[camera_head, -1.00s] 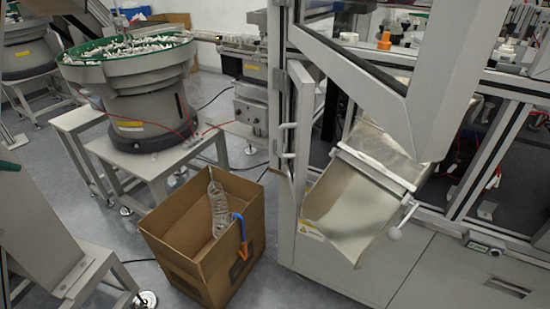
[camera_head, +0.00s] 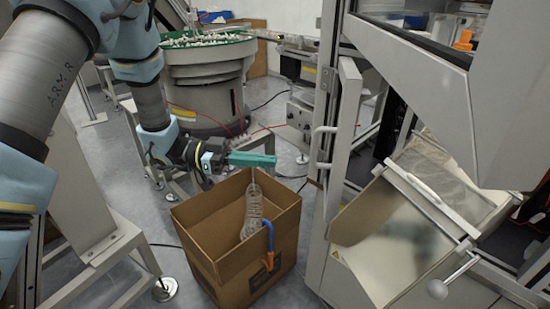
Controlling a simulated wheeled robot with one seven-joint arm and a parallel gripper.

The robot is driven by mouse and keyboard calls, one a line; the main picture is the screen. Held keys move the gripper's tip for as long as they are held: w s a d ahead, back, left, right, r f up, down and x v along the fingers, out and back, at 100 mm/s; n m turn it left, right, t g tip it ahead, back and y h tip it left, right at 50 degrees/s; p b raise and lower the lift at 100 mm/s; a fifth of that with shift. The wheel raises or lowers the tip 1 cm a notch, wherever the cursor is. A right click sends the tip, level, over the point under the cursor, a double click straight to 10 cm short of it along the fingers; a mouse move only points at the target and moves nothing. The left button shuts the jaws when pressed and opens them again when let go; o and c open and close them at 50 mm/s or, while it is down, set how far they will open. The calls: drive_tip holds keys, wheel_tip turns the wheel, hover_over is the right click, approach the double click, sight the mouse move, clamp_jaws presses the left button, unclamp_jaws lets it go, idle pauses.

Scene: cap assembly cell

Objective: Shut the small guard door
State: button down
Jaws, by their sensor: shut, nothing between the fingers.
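The small guard door (camera_head: 345,135) is a narrow, light grey upright panel on the front of the machine, right of the picture's middle. It stands open, swung outward, with a dark opening beside it on its right. Its pale bow handle (camera_head: 322,146) is on the left side of the panel. My gripper (camera_head: 274,161), with teal fingers, is shut and empty. It points right toward the door, left of the handle and apart from it in the picture. It shows above the back edge of the cardboard box.
An open cardboard box (camera_head: 200,212) with a clear coiled hose (camera_head: 252,210) and a blue-orange piece stands below my gripper. A sloped chute (camera_head: 385,235) with a ball-ended lever (camera_head: 438,288) is right of the door. A bowl feeder (camera_head: 205,85) stands behind.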

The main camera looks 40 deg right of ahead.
sight(333, 167)
drive_tip(key=p+x, duration=0.3)
drive_tip(key=x, duration=0.7)
drive_tip(key=shift+s+d+r+p, duration=0.15)
drive_tip(key=shift+s+d+p, duration=0.1)
drive_tip(key=shift+p, duration=0.1)
drive_tip(key=shift+s+d, duration=0.2)
drive_tip(key=shift+s, duration=0.15)
drive_tip(key=shift+s+d+n+t+h, duration=0.4)
drive_tip(key=shift+s+n+h, duration=0.1)
drive_tip(key=shift+s, duration=0.1)
drive_tip(key=s+d+n+t+h+b, duration=0.3)
drive_tip(key=s+d+b, duration=0.4)
drive_tip(key=d, duration=0.3)
drive_tip(key=shift+s+d+n+t+h, duration=0.2)
drive_tip(key=shift+n+t+h, duration=0.25)
drive_tip(key=shift+t, duration=0.45)
drive_tip(key=shift+d, duration=0.1)
drive_tip(key=shift+w, duration=0.1)
